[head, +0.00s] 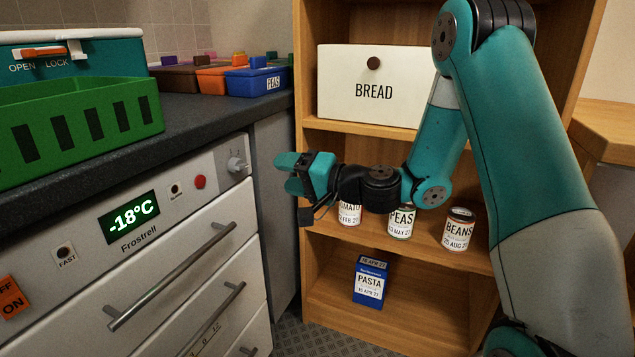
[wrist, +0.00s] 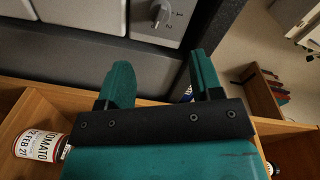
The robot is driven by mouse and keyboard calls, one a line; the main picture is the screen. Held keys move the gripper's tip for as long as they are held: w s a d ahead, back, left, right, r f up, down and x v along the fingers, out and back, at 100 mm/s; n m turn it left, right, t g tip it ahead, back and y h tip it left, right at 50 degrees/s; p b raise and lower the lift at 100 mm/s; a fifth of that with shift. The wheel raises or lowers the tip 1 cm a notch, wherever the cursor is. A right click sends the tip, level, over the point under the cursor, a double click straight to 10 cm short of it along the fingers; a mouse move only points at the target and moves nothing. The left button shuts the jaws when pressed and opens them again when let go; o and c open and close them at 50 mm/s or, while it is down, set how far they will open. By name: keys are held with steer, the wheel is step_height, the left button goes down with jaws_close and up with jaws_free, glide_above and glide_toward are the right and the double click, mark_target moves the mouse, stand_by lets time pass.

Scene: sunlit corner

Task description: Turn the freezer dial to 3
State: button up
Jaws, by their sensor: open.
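The freezer (head: 187,196) stands at the left under the dark counter, its display reading -18°C. Its dial (head: 237,164) is a small grey knob at the right end of the control panel. The dial also shows at the top of the wrist view (wrist: 160,13), with small numerals beside it; I cannot tell its exact setting. My gripper (head: 281,173) is open and empty, to the right of the dial in the head view and apart from it. In the wrist view the two teal fingers (wrist: 162,82) point up toward the panel, with the dial beyond them.
A green crate (head: 80,125) and several small coloured boxes (head: 257,81) stand on the counter (head: 190,117). A wooden shelf (head: 400,250) behind my arm holds a bread box (head: 368,90), several cans (head: 459,229) and a pasta box (head: 370,282). Drawer handles (head: 172,277) stick out below the panel.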

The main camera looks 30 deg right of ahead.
steer(key=b+v, duration=0.2)
steer(key=v, duration=0.4)
steer(key=shift+b, duration=0.3)
